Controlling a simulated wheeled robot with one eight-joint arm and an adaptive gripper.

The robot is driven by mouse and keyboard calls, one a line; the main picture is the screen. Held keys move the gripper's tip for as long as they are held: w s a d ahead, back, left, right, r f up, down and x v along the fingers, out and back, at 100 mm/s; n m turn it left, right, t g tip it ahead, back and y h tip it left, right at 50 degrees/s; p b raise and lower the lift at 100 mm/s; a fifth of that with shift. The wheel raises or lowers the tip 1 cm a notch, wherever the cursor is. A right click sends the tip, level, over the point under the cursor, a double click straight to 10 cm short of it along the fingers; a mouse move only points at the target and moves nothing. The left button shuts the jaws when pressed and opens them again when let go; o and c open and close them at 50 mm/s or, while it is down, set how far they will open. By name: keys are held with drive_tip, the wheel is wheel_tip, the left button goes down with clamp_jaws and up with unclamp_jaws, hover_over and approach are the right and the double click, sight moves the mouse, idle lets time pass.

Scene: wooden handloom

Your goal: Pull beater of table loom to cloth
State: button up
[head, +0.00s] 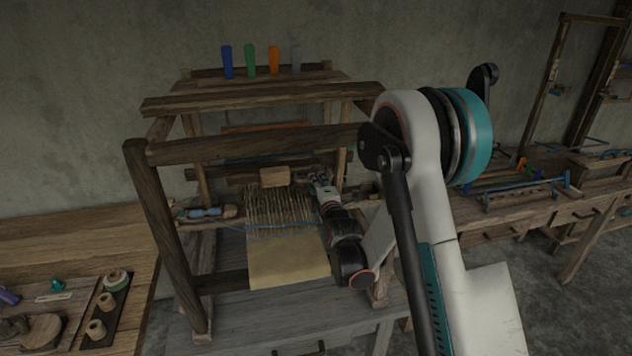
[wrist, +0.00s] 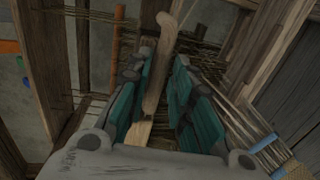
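The table loom (head: 250,142) stands ahead, with tan cloth (head: 288,262) at its front and warp threads (head: 275,205) behind it. A cross bar with a pale wooden block (head: 275,176) lies behind the threads; I take it for the beater. My gripper (head: 320,186) is at the right side of the threads, right of the block. In the wrist view my gripper (wrist: 163,65) has its teal-padded fingers apart, with a pale wooden piece (wrist: 156,85) between them. A gap shows on its right side; contact on the left is unclear. Whether this piece belongs to the beater is unclear.
The loom's front post (head: 165,235) and upper rails (head: 260,143) surround the threads closely. Spools (head: 105,302) stand on the left bench. Another bench (head: 520,205) is at right.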

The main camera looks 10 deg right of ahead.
drive_tip(key=shift+w, duration=1.25)
clamp_jaws()
drive_tip(key=s+r+g+p, duration=0.2)
drive_tip(key=s+g+p, duration=0.2)
drive_tip(key=s, duration=0.7)
drive_tip(key=shift+s+r+g+p, duration=0.3)
drive_tip(key=shift+g+p, duration=0.1)
drive_tip(key=shift+g, duration=0.1)
unclamp_jaws()
drive_tip(key=shift+s, duration=0.15)
drive_tip(key=v, duration=1.2)
drive_tip(key=shift+s+r, duration=0.15)
drive_tip(key=shift+r, duration=0.05)
